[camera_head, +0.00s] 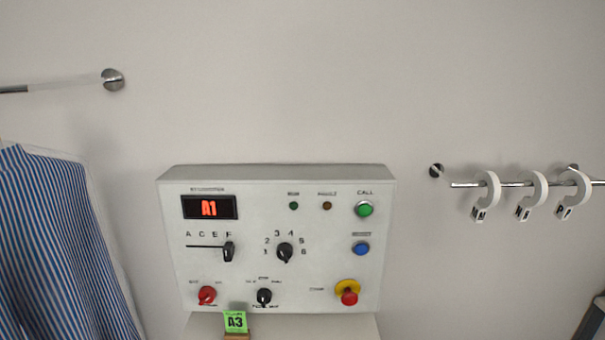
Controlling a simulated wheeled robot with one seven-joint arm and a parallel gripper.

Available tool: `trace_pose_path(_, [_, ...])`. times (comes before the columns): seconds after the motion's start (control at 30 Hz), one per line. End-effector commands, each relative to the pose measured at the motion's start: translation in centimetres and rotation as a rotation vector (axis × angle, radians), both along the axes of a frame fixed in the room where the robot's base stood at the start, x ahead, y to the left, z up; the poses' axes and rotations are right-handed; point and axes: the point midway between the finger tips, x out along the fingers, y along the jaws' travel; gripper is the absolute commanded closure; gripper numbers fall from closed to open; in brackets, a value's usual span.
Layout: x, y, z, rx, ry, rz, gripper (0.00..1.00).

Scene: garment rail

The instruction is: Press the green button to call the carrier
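The green button (364,209) sits at the upper right of a light grey control panel (330,285), under the label CALL. A black rotary knob (285,252) sits among several numbers. My gripper is not in view, and nothing covers the green button.
A blue button (361,248) and a red stop button on a yellow base (348,292) lie below the green one. A green A3 card (236,322) stands before the panel. A striped garment (60,245) hangs left; a rail (508,184) with white lettered hooks is right.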

Motion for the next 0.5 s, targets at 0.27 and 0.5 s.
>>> trace_pose_path(0.27, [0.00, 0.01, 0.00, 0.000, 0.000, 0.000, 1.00])
trace_pose_path(0.5, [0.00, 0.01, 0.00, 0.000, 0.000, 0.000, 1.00])
